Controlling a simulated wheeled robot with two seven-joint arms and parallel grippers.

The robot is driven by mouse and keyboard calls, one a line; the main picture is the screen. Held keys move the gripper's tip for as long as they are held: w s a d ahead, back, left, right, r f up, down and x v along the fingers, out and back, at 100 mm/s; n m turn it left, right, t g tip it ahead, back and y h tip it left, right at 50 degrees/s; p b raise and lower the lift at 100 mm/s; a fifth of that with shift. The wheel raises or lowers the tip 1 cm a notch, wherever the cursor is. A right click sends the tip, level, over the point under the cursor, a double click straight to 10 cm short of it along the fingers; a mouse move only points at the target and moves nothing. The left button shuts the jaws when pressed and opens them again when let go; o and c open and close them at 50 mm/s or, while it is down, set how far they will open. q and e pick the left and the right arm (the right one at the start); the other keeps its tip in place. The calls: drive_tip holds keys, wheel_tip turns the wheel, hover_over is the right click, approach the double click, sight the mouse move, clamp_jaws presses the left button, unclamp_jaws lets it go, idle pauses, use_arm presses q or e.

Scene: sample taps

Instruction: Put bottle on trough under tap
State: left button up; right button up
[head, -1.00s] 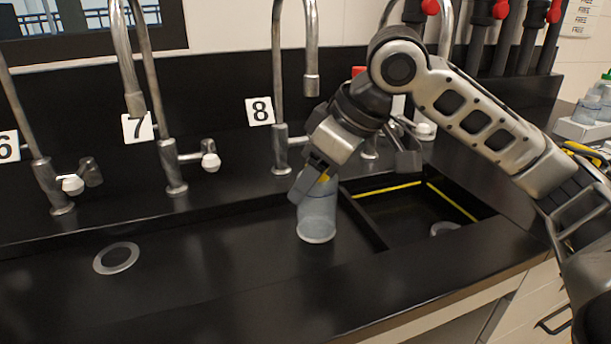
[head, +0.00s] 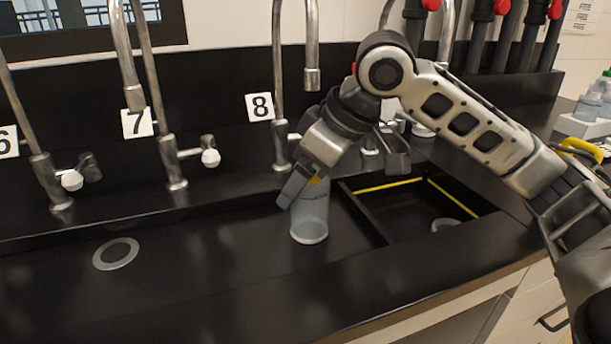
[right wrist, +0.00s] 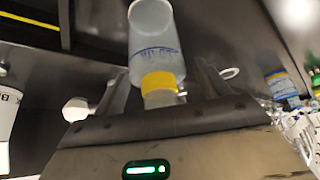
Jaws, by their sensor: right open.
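The bottle (head: 310,216) is translucent with a yellow cap. It stands upright in the trough (head: 210,245), in front of tap 8 (head: 279,90) and left of the yellow-edged basin. My right gripper (head: 295,188) is at the top of the bottle, and its fingers partly hide the cap. In the right wrist view the bottle (right wrist: 153,40) shows with its yellow cap near the open fingers (right wrist: 165,88). I cannot tell whether a finger touches it. My left gripper is not in view.
Tap 7 (head: 170,130) stands to the left, with a round drain (head: 116,253) in front of it. The basin with yellow edges (head: 452,197) lies right of the bottle. Clear bottles (head: 590,108) stand at the far right. The trough left of the bottle is clear.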

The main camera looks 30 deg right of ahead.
drive_tip(key=p+v, duration=0.2)
drive_tip(key=v, duration=1)
drive_tip(key=shift+p, duration=0.4)
